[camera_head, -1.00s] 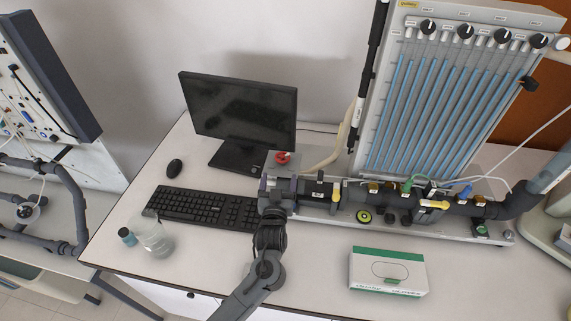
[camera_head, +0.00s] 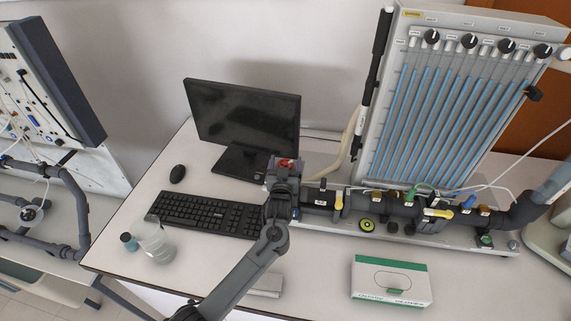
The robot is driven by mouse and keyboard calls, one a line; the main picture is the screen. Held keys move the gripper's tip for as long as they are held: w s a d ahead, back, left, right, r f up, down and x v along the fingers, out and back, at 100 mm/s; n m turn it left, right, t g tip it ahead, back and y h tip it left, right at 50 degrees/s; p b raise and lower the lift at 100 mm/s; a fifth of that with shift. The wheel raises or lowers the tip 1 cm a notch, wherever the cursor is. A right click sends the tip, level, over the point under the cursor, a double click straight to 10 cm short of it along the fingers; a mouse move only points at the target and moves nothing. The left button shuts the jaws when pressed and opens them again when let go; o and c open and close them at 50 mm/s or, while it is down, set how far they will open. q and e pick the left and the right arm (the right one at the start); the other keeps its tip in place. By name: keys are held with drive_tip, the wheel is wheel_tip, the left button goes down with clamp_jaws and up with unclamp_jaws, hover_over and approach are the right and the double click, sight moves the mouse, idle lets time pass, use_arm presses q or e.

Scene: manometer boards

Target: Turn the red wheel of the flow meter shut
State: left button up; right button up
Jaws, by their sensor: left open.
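The red wheel (camera_head: 285,162) sits on top of the grey box at the left end of the flow meter's dark pipe (camera_head: 372,203). It is partly covered by my left gripper (camera_head: 284,168), which reaches up to it from the front. The jaws are open at the wheel. I cannot tell whether the fingers touch it or stand around it. The flow meter's manometer board (camera_head: 455,110), with several blue tubes and black knobs, rises behind the pipe. My right gripper is not in view.
A monitor (camera_head: 243,115) stands left of the wheel, with a black keyboard (camera_head: 205,213) before it. A mouse (camera_head: 177,173), a glass beaker (camera_head: 156,240) and a small capped bottle (camera_head: 129,242) are further left. A green and white glove box (camera_head: 391,281) lies at the front right.

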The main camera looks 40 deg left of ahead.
use_arm(q)
drive_tip(key=c, duration=1)
drive_tip(key=shift+o, duration=0.2)
